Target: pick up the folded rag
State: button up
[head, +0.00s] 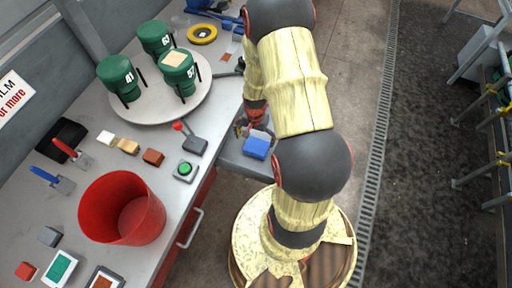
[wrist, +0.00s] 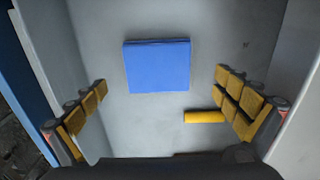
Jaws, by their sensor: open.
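The folded rag is a flat blue square (wrist: 157,66) lying on the grey floor of an open drawer (wrist: 120,125). It also shows in the head view as a blue patch (head: 256,149), just below my gripper. My gripper (head: 254,130) is open and empty over the drawer. In the wrist view, my gripper's yellow-padded fingers (wrist: 162,92) are spread wide on either side, with the rag between and slightly beyond them. A short yellow cylinder (wrist: 204,117) lies near the right finger.
The drawer walls rise close on both sides of my fingers. On the bench beside it stand a red bucket (head: 122,212), a green button box (head: 185,170), a red-knobbed lever box (head: 194,145) and a round tray (head: 150,112) with green numbered cylinders.

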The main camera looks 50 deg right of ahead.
aim_at(256, 145)
jog(key=f, duration=0.1)
jog(key=f+b, duration=0.1)
jog(key=f, duration=0.2)
jog(key=shift+s+d+f, duration=0.1)
jog(key=shift+d+f, duration=0.1)
jog(key=shift+d, duration=0.05)
jog(key=shift+c, duration=0.9)
jog(key=c, duration=0.9)
